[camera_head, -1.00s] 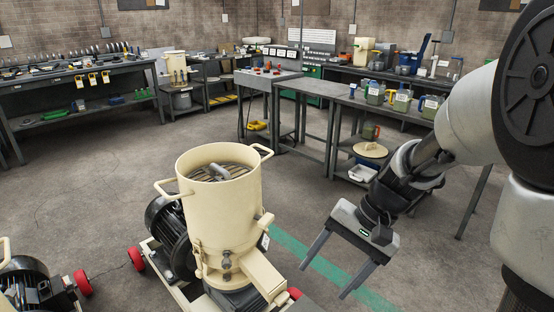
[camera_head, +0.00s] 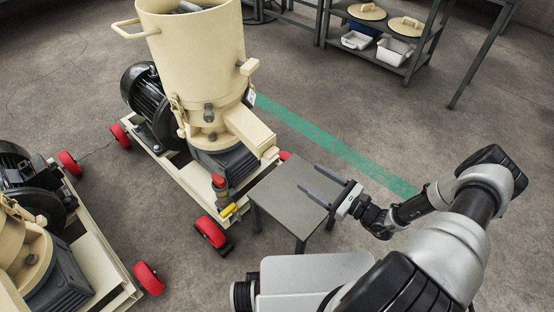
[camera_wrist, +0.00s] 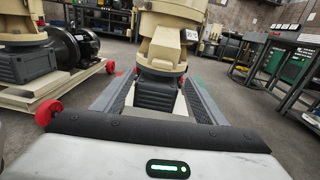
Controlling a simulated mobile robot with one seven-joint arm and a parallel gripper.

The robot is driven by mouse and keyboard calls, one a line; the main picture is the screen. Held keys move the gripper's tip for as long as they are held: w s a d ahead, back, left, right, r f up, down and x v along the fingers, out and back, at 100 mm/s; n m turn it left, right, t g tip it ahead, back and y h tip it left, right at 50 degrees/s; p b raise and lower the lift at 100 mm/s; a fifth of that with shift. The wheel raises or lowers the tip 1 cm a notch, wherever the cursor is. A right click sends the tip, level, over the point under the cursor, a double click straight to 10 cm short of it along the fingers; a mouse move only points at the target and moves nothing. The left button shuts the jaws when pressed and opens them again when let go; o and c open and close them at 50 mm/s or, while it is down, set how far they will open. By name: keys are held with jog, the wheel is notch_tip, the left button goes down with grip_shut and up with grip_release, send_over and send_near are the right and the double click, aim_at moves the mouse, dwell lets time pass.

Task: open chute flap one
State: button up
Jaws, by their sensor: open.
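The cream pellet mill (camera_head: 195,60) stands left of centre in the head view, with a round open hopper on top. Its sloping cream chute (camera_head: 250,132) points down and to the right; I cannot make out a separate flap on it. The mill also shows in the wrist view (camera_wrist: 170,25), straight ahead of my fingers. My gripper (camera_head: 309,177) is open and empty, its two long grey fingers spread and pointing left toward the mill. In the head view they overlap the right part of a small grey table. They touch nothing that I can see.
The small grey table (camera_head: 290,198) stands by the chute's lower end. A red and yellow part (camera_head: 222,195) sits at the mill frame's near end, by a red wheel (camera_head: 212,232). A second mill (camera_head: 40,255) is at left. A shelf (camera_head: 385,50) stands behind; floor between is clear.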

jog(key=f, duration=0.1)
jog(key=m+b, duration=0.1)
jog(key=b, duration=0.2)
send_near(275, 153)
jog(key=shift+t, duration=0.4)
jog(key=x, duration=0.9)
jog(key=shift+a+f, duration=0.3)
jog(key=shift+c, duration=0.5)
jog(key=shift+d, duration=0.1)
jog(key=c, duration=1.4)
